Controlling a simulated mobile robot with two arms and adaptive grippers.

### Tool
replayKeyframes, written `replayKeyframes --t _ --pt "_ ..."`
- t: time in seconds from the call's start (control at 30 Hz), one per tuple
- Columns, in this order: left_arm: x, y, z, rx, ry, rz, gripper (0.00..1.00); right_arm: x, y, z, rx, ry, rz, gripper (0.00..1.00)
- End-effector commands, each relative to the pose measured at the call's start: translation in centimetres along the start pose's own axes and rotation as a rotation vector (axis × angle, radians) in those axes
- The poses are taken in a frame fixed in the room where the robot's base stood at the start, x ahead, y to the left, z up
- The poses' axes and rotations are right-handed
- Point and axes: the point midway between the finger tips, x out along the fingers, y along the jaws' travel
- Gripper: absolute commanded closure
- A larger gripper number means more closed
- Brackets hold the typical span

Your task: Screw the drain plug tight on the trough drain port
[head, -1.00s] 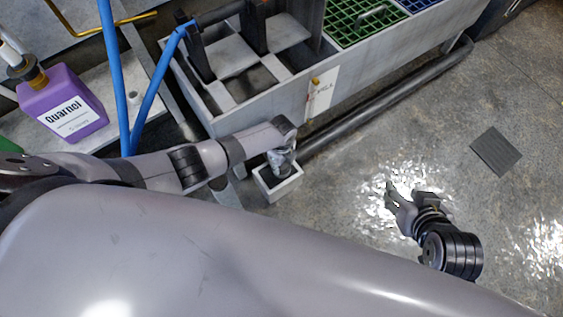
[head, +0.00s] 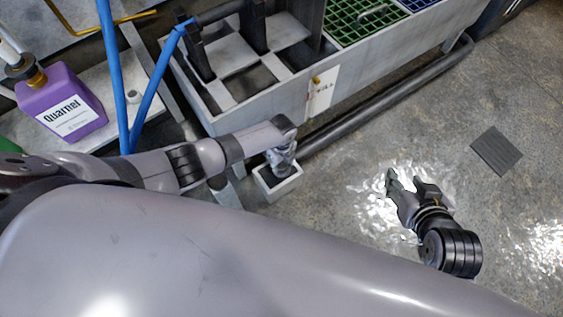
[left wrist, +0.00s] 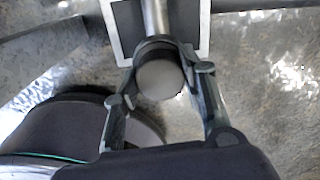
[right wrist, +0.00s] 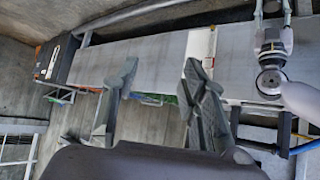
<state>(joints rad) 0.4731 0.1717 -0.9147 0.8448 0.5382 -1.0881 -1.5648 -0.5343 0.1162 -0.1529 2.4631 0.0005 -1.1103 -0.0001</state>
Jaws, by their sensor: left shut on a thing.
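The drain plug (left wrist: 160,80) appears as a round grey disc between the fingers of my left gripper (left wrist: 163,58) in the left wrist view. A metal pipe, which looks like the drain port (left wrist: 155,16), runs straight behind the plug. The fingers close on both sides of the plug; its thread is hidden. In the head view my left gripper (head: 282,158) is low beside the trough (head: 222,122), above a small white box, and hides the plug. My right gripper (head: 412,186) is open and empty over the floor, apart from the trough; its spread fingers (right wrist: 155,85) show in the right wrist view.
The small white box (head: 290,186) stands on the floor below my left gripper. A dark pipe (head: 390,98) runs along the trough's front. A purple jug (head: 50,88) and blue hoses (head: 113,75) are at left.

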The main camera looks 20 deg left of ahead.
Motion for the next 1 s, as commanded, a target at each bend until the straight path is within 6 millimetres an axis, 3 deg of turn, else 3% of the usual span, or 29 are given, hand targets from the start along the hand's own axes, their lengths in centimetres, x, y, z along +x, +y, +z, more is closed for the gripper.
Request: replayKeyframes --t 0.4,1.0 --pt "0.0 -0.1 0.1 0.232 -0.003 -0.002 0.95 0.4 -0.4 -2.9 -0.002 0.144 -0.009 0.6" --pt "0.0 -0.1 0.1 0.379 -0.002 -0.002 0.95 0.4 -0.7 -4.7 -0.003 0.237 -0.014 0.6"
